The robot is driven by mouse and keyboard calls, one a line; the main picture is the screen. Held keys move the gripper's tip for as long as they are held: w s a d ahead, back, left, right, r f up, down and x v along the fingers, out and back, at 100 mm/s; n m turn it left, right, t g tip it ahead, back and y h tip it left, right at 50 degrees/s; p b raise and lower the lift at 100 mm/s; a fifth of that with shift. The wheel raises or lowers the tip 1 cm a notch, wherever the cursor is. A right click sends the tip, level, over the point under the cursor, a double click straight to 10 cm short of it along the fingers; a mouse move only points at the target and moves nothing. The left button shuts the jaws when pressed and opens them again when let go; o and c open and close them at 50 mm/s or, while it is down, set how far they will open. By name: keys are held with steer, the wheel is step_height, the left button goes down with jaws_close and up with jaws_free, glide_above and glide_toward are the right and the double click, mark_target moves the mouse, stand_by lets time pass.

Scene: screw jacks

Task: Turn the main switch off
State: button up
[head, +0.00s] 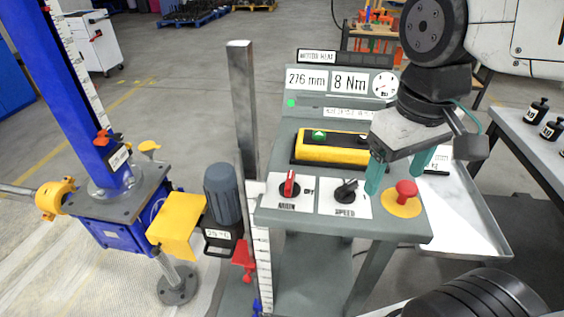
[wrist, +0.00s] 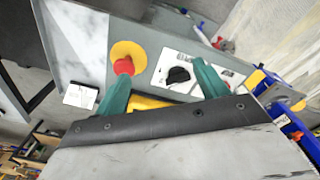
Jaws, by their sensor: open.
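The main switch (head: 290,184) is a red knob on a white plate at the left of the control panel in the head view. Its handle stands about upright, with small lettering to its right.
The black speed knob (head: 346,190) stands between the main switch and my gripper. A red mushroom button (head: 406,189) on a yellow disc is close by my fingers. Behind are a yellow box (head: 318,147) and the display (head: 349,81). A grey motor (head: 222,192) stands left.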

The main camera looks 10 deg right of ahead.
steer(key=w+a+n+g+h, duration=0.2)
steer(key=w+a+n, duration=0.4)
steer(key=w+a, duration=0.15)
steer(key=n+h, duration=0.2)
steer(key=n, duration=0.4)
glide_toward(289, 179)
steer(key=f, duration=0.1)
steer(key=x, duration=0.8)
steer(key=shift+d+r, duration=0.1)
steer(key=shift+d, duration=0.05)
steer(key=c, duration=1)
